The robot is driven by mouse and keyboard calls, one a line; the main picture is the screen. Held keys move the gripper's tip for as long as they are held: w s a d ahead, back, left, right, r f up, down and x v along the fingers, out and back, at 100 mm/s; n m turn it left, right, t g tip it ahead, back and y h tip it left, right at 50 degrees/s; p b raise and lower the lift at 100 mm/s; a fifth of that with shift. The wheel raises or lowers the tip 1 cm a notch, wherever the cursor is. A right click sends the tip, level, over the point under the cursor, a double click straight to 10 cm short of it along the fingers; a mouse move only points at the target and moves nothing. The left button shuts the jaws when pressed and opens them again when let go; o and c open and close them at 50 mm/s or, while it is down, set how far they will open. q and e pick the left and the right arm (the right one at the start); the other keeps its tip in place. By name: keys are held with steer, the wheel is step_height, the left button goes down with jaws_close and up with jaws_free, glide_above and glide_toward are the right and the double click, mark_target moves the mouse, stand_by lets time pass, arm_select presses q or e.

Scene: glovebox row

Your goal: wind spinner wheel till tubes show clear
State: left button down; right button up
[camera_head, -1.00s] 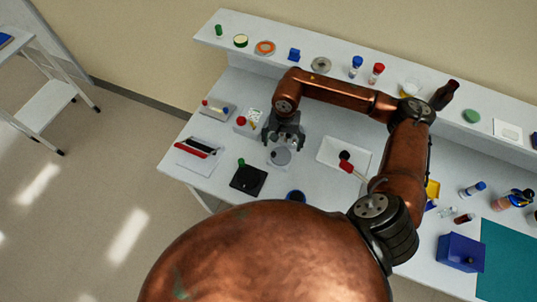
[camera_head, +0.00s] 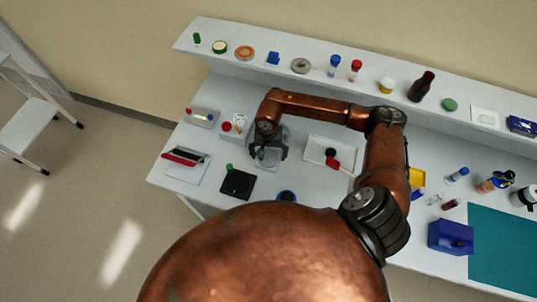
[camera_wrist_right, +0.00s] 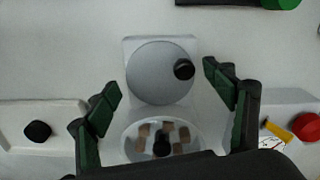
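The spinner shows in the right wrist view as a pale grey wheel (camera_wrist_right: 150,80) with a black knob (camera_wrist_right: 184,69) near its right edge. Below the wheel is a round clear-rimmed rotor (camera_wrist_right: 130,150) holding several brownish tubes (camera_wrist_right: 160,132) around a dark hub; the gripper body hides its lower part. My right gripper (camera_wrist_right: 161,80) is open, its two dark green fingers apart on either side of the spinner, with nothing between them that it grips. In the head view my right gripper (camera_head: 268,148) hangs over the spinner (camera_head: 268,163) and hides much of it. My left gripper is not in view.
A white box with a red button (camera_head: 226,127) stands left of the spinner, a white tray (camera_head: 316,143) right. Pens (camera_head: 185,158) lie farther left. A shelf of small items runs behind.

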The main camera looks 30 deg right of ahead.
steer(key=c, duration=1)
steer(key=shift+m, duration=0.3)
steer(key=shift+f+m+b, duration=0.1)
steer(key=shift+m+b, duration=0.7)
steer(key=shift+b, duration=0.1)
steer(key=m+b, duration=0.1)
steer(key=m, duration=0.1)
steer(key=shift+m+b, duration=0.3)
steer(key=shift+b, duration=0.05)
steer(key=m+b, duration=0.1)
steer(key=m, duration=0.2)
steer(key=shift+m+b, duration=0.75)
steer(key=shift+m, duration=0.75)
steer(key=shift+r, duration=0.2)
